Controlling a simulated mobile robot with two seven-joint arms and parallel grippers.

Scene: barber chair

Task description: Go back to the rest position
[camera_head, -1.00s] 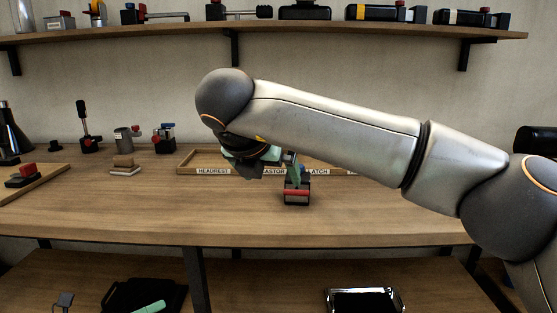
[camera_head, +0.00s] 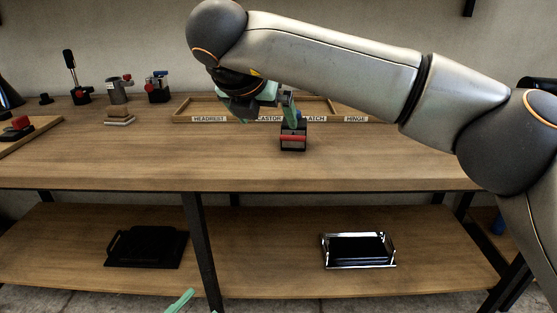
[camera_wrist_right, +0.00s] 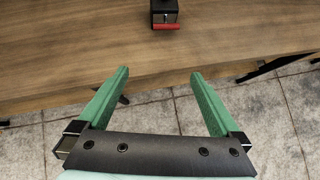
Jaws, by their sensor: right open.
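My right arm reaches in from the right across the head view, over the workbench (camera_head: 120,160). My right gripper (camera_head: 289,110) is partly hidden behind its own wrist there. In the right wrist view my right gripper (camera_wrist_right: 160,74) has its two green fingers wide apart with nothing between them. A small black block with a red bar (camera_head: 293,138) stands on the bench near the right gripper. It also shows in the wrist view (camera_wrist_right: 165,16), beyond the fingertips and apart from them.
A labelled wooden tray (camera_head: 185,119) lies behind the block. Small clamps and a wooden tray (camera_head: 45,124) stand at the left. The lower shelf (camera_head: 250,225) holds a black tray (camera_head: 150,247) and a chrome-framed one (camera_head: 358,250). The front bench top is clear.

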